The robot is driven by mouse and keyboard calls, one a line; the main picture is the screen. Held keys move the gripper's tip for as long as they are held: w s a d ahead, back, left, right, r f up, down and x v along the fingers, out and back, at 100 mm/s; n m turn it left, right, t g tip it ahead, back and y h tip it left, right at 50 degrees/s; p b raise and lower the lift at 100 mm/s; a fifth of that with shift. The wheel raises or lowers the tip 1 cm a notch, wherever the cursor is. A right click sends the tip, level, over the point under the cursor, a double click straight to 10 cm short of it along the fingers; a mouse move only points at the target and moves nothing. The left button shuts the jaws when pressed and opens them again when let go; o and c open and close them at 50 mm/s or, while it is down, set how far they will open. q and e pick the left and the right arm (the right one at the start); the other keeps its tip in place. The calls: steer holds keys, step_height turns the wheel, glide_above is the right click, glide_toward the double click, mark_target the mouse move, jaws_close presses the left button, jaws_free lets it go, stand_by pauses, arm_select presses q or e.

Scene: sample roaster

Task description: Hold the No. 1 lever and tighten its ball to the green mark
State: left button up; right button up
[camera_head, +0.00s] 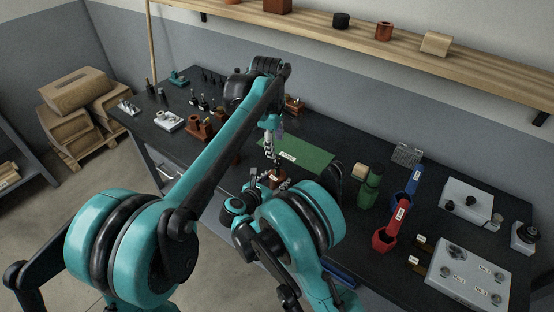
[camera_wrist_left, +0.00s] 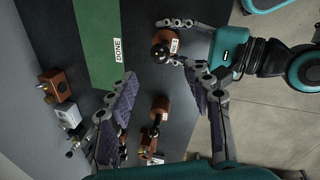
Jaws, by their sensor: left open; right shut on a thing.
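The No. 1 lever (camera_wrist_left: 160,36) has a reddish-brown base with a white label and a dark ball (camera_wrist_left: 161,52) facing the left wrist camera. In the head view the lever base (camera_head: 277,179) stands on the dark bench near its front edge. My right gripper (camera_wrist_left: 180,42) comes from the right in the wrist view and is shut on the base, one finger on each side. My left gripper (camera_head: 271,160) is above the lever, pointing down. Its open fingers (camera_wrist_left: 160,75) are spread and empty, with the ball just beyond their tips. I cannot make out a green mark.
A green mat (camera_head: 306,157) labelled DONE lies behind the lever. Other brown lever pieces (camera_wrist_left: 159,107) stand nearby on the bench.

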mark_target(277, 159)
arm_select(q)
steer(key=f, duration=0.3)
steer(key=w+f, duration=0.1)
steer(key=f, duration=0.5)
steer(key=shift+w+d, duration=0.3)
jaws_close()
